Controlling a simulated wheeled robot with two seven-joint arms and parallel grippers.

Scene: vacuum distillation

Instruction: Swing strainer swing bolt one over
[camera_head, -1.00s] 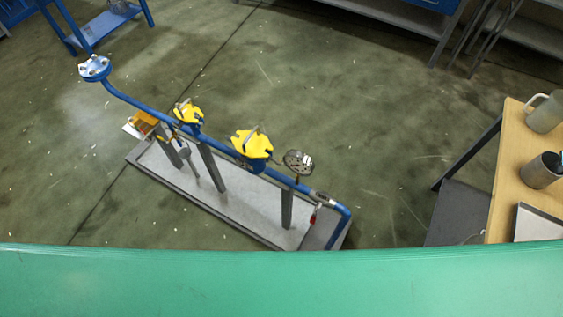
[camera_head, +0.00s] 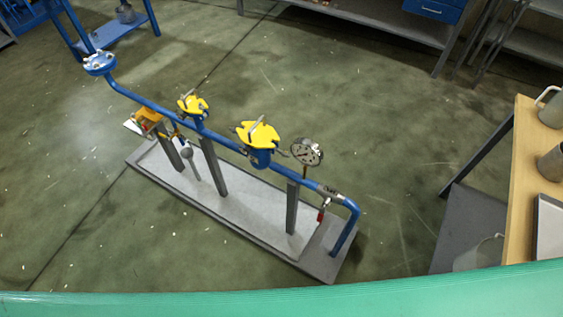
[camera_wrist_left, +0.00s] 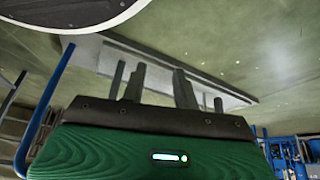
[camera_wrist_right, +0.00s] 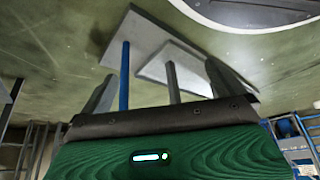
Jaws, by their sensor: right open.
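A blue pipe run (camera_head: 225,143) stands on posts over a grey skid base (camera_head: 262,218). It carries two yellow-topped fittings, a larger one (camera_head: 258,138) and a smaller one (camera_head: 193,105). Metal bars and bolt-like parts show at their covers, but single swing bolts are too small to tell apart. Neither gripper shows in the head view. My left gripper (camera_wrist_left: 159,88) has its fingers apart with a fairly narrow gap, empty. My right gripper (camera_wrist_right: 165,90) is wide open and empty. Both wrist views show the skid beyond the fingers, apart from them.
A red-handled valve (camera_head: 323,209) is near the pipe's right end. A wooden table (camera_head: 522,190) with cups is at right. Floor around the skid is clear.

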